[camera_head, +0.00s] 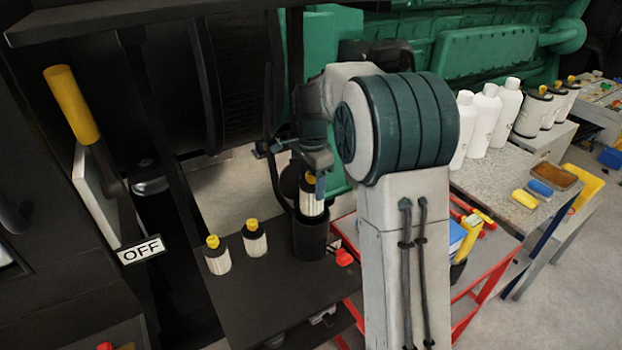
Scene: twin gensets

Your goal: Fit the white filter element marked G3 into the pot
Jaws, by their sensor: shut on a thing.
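My gripper (317,178) is shut on a white ribbed filter element (311,205) with a yellow top. The element is upright, directly over the black pot (310,240) on the dark shelf. Its lower end meets the pot's rim in the picture; I cannot tell how far it is inside. No G3 mark can be read on it. Two similar filter elements with yellow tops stand on the shelf to the left, one nearer the pot (255,240) and one farther left (217,257). My arm hides part of the scene right of the pot.
A red knob (344,257) sits close to the pot's right. The dark shelf (265,290) is clear in front. White bottles (485,120) stand on a grey bench at right.

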